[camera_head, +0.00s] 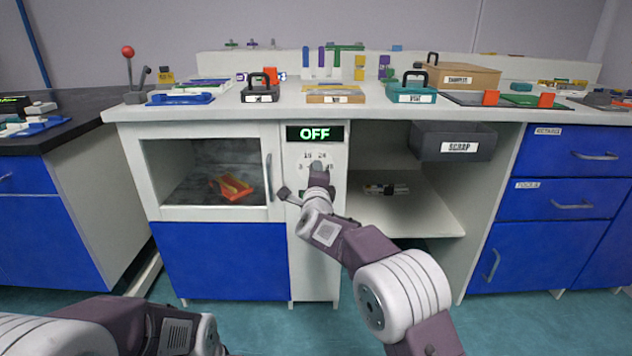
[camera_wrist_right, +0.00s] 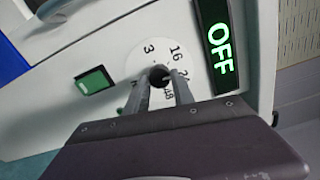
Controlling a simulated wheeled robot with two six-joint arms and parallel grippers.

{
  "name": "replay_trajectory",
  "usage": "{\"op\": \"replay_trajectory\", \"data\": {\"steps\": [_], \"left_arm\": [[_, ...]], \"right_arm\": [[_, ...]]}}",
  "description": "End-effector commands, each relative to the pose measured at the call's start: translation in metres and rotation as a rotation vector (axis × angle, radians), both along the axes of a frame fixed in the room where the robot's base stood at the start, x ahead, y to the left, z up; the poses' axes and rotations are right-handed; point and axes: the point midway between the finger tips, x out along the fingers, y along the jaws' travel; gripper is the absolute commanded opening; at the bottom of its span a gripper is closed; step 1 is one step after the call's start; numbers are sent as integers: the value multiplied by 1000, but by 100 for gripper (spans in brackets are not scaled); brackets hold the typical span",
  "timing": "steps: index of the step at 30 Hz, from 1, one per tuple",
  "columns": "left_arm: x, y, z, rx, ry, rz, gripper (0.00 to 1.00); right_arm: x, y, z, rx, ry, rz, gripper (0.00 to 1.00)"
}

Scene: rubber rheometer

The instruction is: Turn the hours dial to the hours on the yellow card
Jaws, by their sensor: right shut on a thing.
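The hours dial (camera_wrist_right: 142,55) is a white disc with black numbers on the oven's front panel. Its small dark knob (camera_wrist_right: 159,74) shows between my right fingers in the right wrist view. My right gripper (camera_head: 319,172) is shut on the knob, one finger on each side, and it covers most of the dial in the head view. The fingers (camera_wrist_right: 161,84) also hide some numbers and the pointer, so I cannot tell the setting. A small yellow card (camera_head: 166,76) stands on the bench at the back left, its writing too small to read. My left gripper is out of view.
The display (camera_head: 315,134) above the dial reads OFF in green. A green switch (camera_wrist_right: 95,80) sits beside the dial. The oven door (camera_head: 268,178) is closed, with an orange and yellow thing (camera_head: 231,187) behind its window. A scrap bin (camera_head: 453,142) is at the right.

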Motion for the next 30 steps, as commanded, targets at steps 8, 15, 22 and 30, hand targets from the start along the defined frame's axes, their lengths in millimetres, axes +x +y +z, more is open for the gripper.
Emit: {"op": "replay_trajectory", "data": {"steps": [8,15,22,30], "left_arm": [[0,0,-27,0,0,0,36],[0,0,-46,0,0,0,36],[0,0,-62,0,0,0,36],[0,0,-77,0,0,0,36]], "right_arm": [[0,0,-6,260,0,0,0],[0,0,-6,488,0,-1,0],[0,1,-7,706,1,-1,0],[0,2,-7,962,1,-1,0]]}}
